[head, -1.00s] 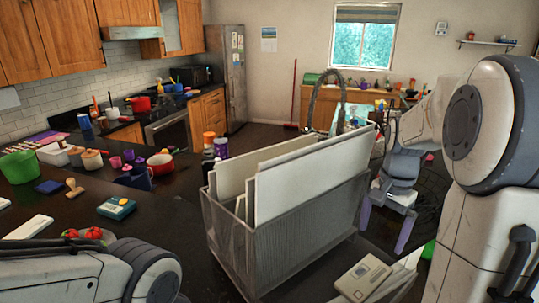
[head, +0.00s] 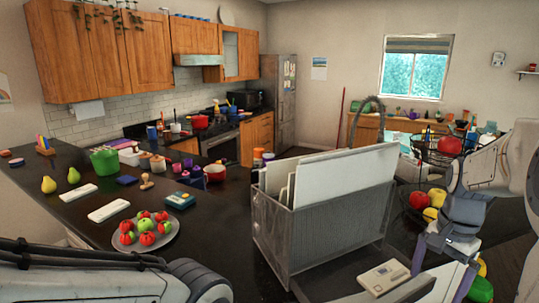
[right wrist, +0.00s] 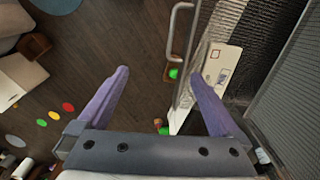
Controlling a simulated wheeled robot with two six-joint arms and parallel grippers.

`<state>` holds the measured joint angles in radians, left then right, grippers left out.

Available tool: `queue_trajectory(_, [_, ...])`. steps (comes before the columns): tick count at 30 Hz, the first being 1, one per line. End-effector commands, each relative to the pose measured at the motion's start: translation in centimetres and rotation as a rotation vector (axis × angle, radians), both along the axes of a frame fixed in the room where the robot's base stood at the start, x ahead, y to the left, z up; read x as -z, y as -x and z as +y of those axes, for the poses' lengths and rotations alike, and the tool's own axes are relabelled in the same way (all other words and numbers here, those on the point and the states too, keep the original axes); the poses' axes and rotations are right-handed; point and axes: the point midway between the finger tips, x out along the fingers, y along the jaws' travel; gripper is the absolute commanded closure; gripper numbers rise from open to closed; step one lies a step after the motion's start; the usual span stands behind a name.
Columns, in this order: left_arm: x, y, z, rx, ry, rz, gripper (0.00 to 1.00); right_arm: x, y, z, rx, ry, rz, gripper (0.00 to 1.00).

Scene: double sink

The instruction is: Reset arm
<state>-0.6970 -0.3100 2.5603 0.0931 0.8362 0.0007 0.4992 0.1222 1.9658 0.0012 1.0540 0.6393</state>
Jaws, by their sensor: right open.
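My right gripper (head: 440,275) hangs at the right of the head view, with its two purple fingers pointing down and spread apart. It is just right of the wire rack (head: 325,240), over the counter's right end, and holds nothing. In the right wrist view the same gripper (right wrist: 158,75) shows open fingers with dark wooden floor between them. A silver bar handle (right wrist: 180,45) and a pale panel device (right wrist: 222,65) lie near its right finger. My left arm shows only as a link at the lower left of the head view; its gripper is out of frame.
The rack holds several white boards. A plate (head: 172,238) of red and green fruit lies on the dark counter (head: 210,255), left of the rack. A fruit basket (head: 410,200) stands behind my right gripper. A beige device (head: 385,276) lies in front of the rack.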

Motion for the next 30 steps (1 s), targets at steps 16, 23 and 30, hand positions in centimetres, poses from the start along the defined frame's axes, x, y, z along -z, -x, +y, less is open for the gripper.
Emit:
queue_trajectory(16, [1.6, 0.0, 0.0, 0.0, 0.0, 0.0, 0.5, 2.0, 0.1, 10.8, -0.45, -0.011, -0.024, 0.0])
queue_trajectory(23, [3.0, 0.0, 0.0, 0.0, 0.0, 0.0, 0.5, 4.1, 3.3, 19.6, -0.865, -0.024, -0.041, 0.0])
queue_trajectory(30, [4.7, 0.0, 0.0, 0.0, 0.0, 0.0, 0.5, 7.6, 11.4, 27.9, -1.459, -0.046, -0.066, 0.0])
